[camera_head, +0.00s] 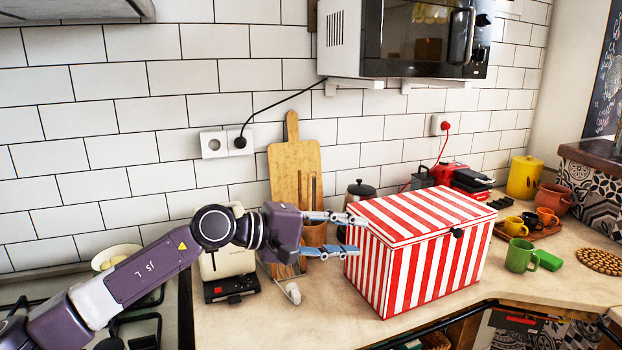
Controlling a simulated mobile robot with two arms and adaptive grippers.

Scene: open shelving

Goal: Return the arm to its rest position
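My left arm (150,272) comes in from the lower left and reaches across the stove side to the counter. My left gripper (354,234) is open, with its two fingers apart, one above the other. The fingers point right, with their tips at the left side of a red and white striped box (435,240). I cannot tell whether the tips touch the box. The box has its lid down. No object shows between the fingers. My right gripper is not in view.
A cream toaster (228,262) stands behind my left wrist, and a wooden cutting board (292,165) leans on the tiles. A microwave (425,38) hangs above. A green mug (519,256) and a yellow canister (524,178) stand right of the box.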

